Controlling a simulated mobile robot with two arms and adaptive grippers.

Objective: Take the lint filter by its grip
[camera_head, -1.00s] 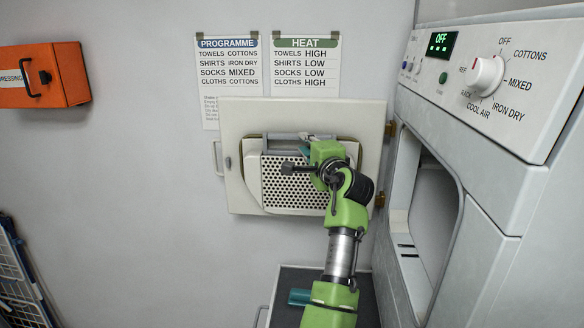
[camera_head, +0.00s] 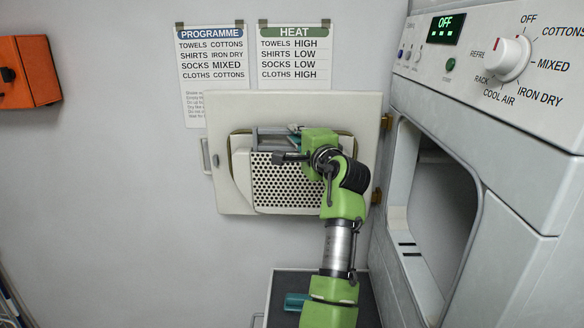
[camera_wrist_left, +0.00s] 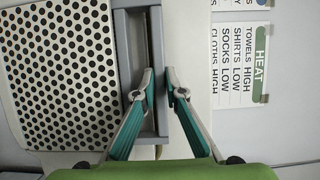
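My right gripper is not in view.
The open housing door (camera_head: 225,112) surrounds the filter. The dryer (camera_head: 480,150) with its dial (camera_head: 505,58) and open drum doorway stands close on the right. Programme (camera_head: 211,60) and heat (camera_head: 295,57) cards hang above. An orange box (camera_head: 28,72) is at far left; the wall between is clear.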

